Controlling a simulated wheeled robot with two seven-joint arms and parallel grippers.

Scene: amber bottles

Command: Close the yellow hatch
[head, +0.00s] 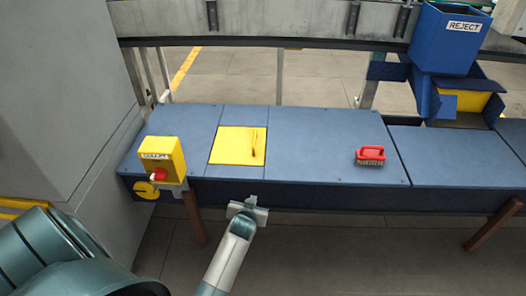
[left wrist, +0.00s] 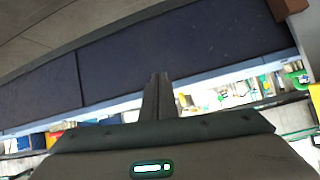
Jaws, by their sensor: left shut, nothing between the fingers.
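The yellow hatch (head: 228,146) is a square panel in the blue bench top, left of its middle. It looks to lie flat and level with the top, with a thin upright handle-like part (head: 254,144) near its right side. My left gripper (head: 250,203) is shut and empty, in front of the bench's front edge, apart from the hatch. The left wrist view shows its closed fingers (left wrist: 157,97) against the dark blue bench side; the hatch cannot be made out there. My right gripper is not in view.
A yellow box with a red button (head: 161,160) stands at the bench's left front corner. A red brush (head: 370,156) lies on the blue bench top (head: 315,140) to the right. A blue REJECT bin (head: 448,40) is at the back right. The top between hatch and brush is clear.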

